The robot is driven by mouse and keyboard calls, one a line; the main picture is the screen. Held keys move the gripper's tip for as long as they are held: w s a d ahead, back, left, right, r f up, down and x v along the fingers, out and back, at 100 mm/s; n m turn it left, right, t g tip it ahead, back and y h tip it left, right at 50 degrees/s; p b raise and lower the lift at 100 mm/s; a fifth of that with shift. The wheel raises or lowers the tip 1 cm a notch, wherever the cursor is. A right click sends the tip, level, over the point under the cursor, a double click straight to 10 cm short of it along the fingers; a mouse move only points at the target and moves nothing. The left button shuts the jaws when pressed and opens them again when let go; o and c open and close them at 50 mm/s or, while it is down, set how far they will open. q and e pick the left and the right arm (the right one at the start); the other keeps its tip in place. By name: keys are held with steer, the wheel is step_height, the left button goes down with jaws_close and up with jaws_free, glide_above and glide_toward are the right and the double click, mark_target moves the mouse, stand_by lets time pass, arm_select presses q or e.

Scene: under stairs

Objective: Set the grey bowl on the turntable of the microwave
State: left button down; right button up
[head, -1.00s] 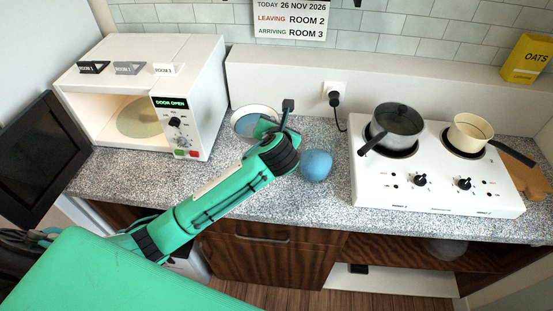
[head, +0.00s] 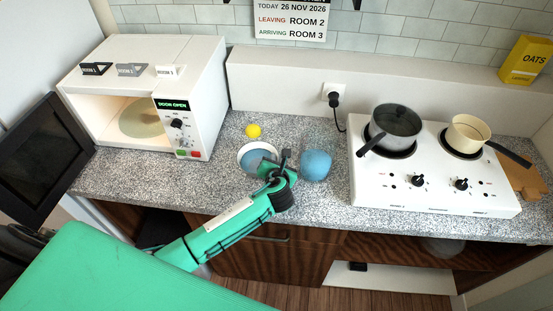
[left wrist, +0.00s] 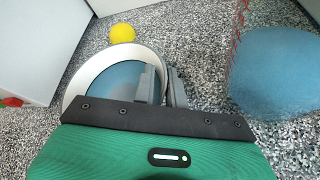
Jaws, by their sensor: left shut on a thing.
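The grey bowl (head: 242,161) has a pale grey rim and a blue-grey inside; it also shows in the left wrist view (left wrist: 76,84). It is over the counter, between the microwave and a blue round thing. My left gripper (head: 277,163) is shut on the bowl's right side; its fingers (left wrist: 162,84) also show at the rim in the left wrist view. I cannot tell whether the bowl touches the counter. The microwave (head: 208,90) is open, with its pale round turntable (head: 140,121) visible inside. My right gripper is out of view.
A yellow ball (head: 253,131) lies just behind the bowl. The blue round thing (head: 316,165) is close to the gripper's right. The microwave's dark door (head: 40,158) hangs open at the left. A hob (head: 430,195) with two pans stands right. Counter before the microwave is clear.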

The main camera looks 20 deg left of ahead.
arm_select(q)
steer(key=c, duration=1.7)
jaws_free()
steer(key=shift+o, duration=1.3)
